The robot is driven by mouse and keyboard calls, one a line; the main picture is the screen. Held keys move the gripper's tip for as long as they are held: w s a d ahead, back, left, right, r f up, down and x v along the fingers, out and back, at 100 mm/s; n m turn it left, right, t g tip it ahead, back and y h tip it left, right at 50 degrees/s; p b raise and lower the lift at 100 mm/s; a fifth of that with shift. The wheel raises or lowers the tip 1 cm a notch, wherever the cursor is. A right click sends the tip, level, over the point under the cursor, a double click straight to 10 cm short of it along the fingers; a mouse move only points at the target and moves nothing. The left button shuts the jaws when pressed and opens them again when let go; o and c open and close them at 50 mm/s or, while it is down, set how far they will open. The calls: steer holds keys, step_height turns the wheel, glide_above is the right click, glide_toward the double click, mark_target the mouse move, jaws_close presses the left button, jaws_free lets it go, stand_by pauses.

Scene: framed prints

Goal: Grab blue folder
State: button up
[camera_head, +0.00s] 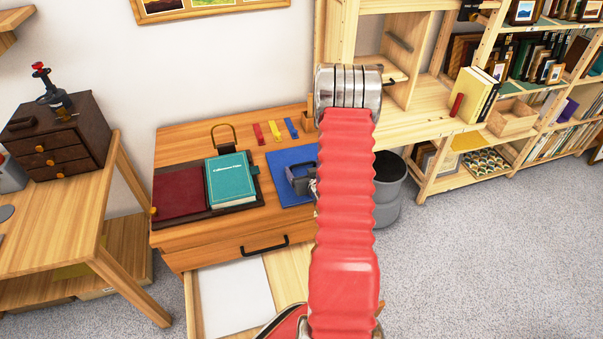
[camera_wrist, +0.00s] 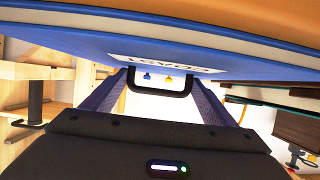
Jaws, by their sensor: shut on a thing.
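The blue folder (camera_head: 287,161) is at the right part of the wooden desk top, partly hidden by my arm and gripper. My gripper (camera_head: 312,187) is at its right side, partly hidden behind my red arm. In the wrist view the blue folder (camera_wrist: 110,42) fills the top of the picture, with a white label with dark letters on it. I cannot tell whether the folder rests on the desk or is slightly raised.
A teal book (camera_head: 231,181) and a dark red folder (camera_head: 180,192) lie on a dark tray left of the blue folder. Red, yellow and blue tags (camera_head: 277,132) lie behind. A drawer (camera_head: 232,296) stands open below. A grey bin (camera_head: 389,187) stands right of the desk.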

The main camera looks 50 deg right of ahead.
steer(key=c, duration=0.7)
steer(key=shift+r, duration=0.15)
steer(key=shift+c, duration=0.2)
step_height(320, 180, up, 10)
stand_by(0.4)
